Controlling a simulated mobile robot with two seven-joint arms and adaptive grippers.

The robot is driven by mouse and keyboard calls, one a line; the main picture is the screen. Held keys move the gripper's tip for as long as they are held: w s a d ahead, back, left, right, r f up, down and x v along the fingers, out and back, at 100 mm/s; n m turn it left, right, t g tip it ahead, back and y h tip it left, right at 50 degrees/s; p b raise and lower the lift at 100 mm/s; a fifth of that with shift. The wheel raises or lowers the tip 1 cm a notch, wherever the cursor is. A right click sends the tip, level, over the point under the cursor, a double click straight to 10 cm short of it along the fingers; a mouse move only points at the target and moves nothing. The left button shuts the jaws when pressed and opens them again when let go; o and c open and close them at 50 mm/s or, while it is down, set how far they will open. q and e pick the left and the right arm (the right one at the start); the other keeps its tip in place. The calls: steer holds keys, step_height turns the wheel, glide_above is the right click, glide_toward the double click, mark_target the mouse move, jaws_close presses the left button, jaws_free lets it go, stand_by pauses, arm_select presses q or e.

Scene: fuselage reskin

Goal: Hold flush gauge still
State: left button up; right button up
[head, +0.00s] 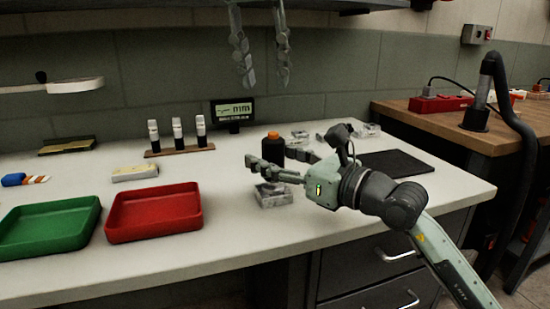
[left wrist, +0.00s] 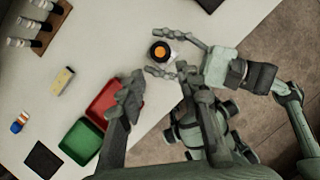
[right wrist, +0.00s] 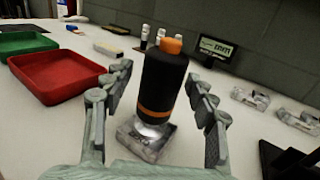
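The flush gauge (head: 273,147) looks like a black cylinder with an orange cap and an orange band. It stands upright on a small grey metal block (head: 273,196); the right wrist view shows it close up (right wrist: 163,85). My right gripper (head: 279,163) is open, with one finger on each side of the gauge; gaps show between fingers and gauge in the right wrist view (right wrist: 160,110). The gauge's lower part is hidden by a finger in the head view. My left gripper (head: 261,65) is open and empty, hanging high above the back of the bench.
A small display (head: 233,111) reading "mm" stands at the back. Red (head: 155,214) and green (head: 48,228) trays sit at left. A black mat (head: 395,162) and clear-looking blocks (head: 367,130) lie at right.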

steer(key=c, duration=1.2)
arm_select(q)
jaws_close()
stand_by(0.5)
